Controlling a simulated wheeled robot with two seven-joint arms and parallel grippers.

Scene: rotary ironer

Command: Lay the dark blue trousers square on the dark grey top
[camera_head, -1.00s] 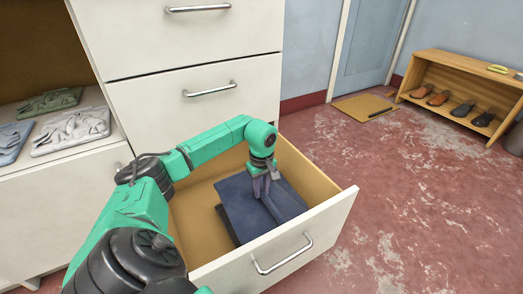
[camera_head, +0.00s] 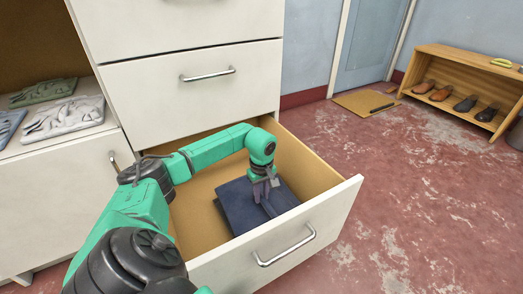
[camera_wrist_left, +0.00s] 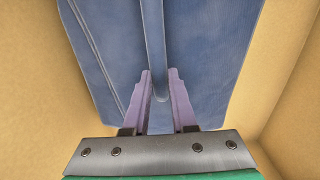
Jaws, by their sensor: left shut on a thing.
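The dark blue trousers (camera_head: 240,205) are a folded bundle inside the open drawer, seen in the head view. My left gripper (camera_head: 265,188) comes down from above onto their upper right part. In the left wrist view, the fingers (camera_wrist_left: 160,100) stand on either side of a raised fold of the dark blue cloth (camera_wrist_left: 210,55), shut on it. The cloth lies over the tan drawer floor. Whether it rests fully on the floor I cannot tell. The dark grey top is not in view. My right gripper is not in view.
The white cabinet (camera_head: 200,100) rises behind. Folded garments (camera_head: 65,118) lie on a shelf at left. A wooden shoe rack (camera_head: 470,75) stands far right.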

